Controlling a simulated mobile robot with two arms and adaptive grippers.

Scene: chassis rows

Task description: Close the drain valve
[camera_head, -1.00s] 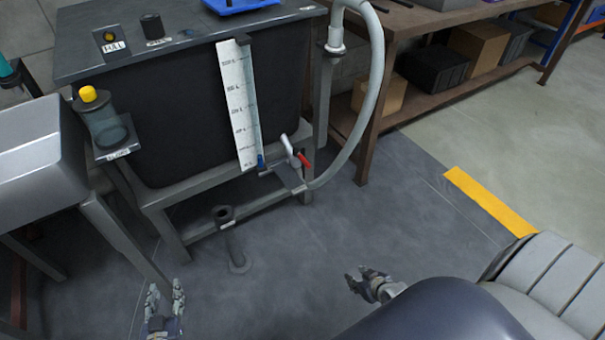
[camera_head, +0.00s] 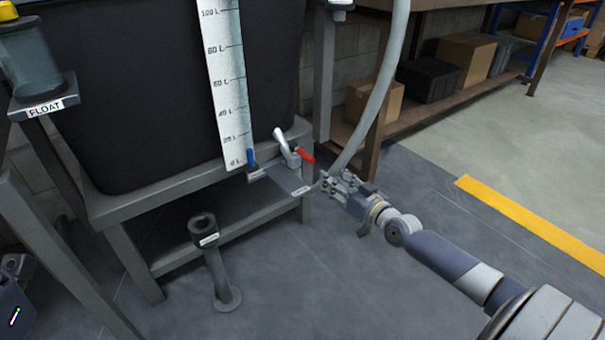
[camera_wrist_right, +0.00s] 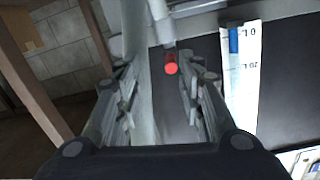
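The drain valve (camera_head: 288,147) sits low at the right front of the black tank. It has a metallic body and a red-tipped handle (camera_head: 303,155) pointing right and slightly down. In the right wrist view the red handle end (camera_wrist_right: 171,68) shows between the finger tips, beyond them. My right gripper (camera_head: 335,182) is just right of and below the valve, apart from it, with its fingers spread and nothing between them. My left gripper (camera_head: 14,265) is at the lower left edge, partly cut off, far from the valve; its finger state is unclear.
A grey hose (camera_head: 385,90) hangs close behind my right gripper. A floor drain pipe (camera_head: 215,262) stands in front of the tank frame. Open floor lies to the right.

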